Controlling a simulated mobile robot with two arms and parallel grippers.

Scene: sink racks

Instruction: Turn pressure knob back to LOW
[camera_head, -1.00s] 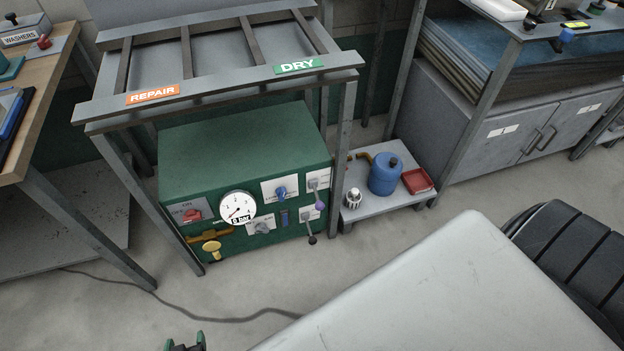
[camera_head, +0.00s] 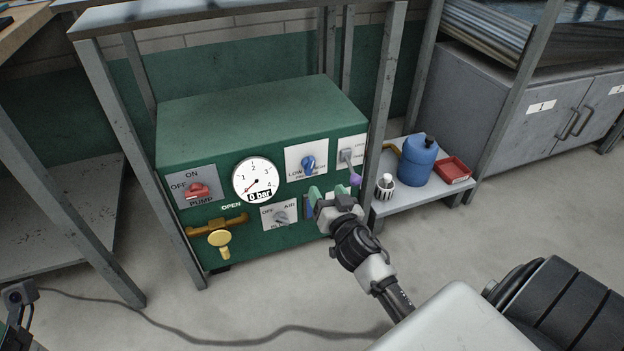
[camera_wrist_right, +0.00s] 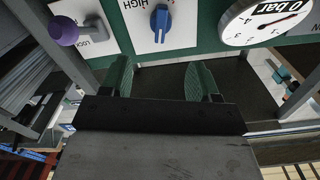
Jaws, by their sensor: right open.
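The blue pressure knob (camera_head: 308,164) sits on a white plate marked LOW on its left and HIGH on its right, on the front of the green machine (camera_head: 260,110). In the right wrist view the knob (camera_wrist_right: 159,22) appears upside down, its grip ridge roughly vertical. My right gripper (camera_head: 328,194) is open and empty, just below the knob plate and apart from the knob. Its green fingers (camera_wrist_right: 160,80) are spread in the wrist view. Part of my left arm shows at the bottom left edge; its jaws cannot be made out.
The gauge (camera_head: 256,180) reads 0 bar. Around it are the red pump switch (camera_head: 197,189), the yellow valve handle (camera_head: 219,239), a grey air switch (camera_head: 281,217) and a purple-tipped lever (camera_head: 354,179). Frame posts (camera_head: 385,90) flank the machine. A blue can (camera_head: 417,160) stands on the low shelf at right.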

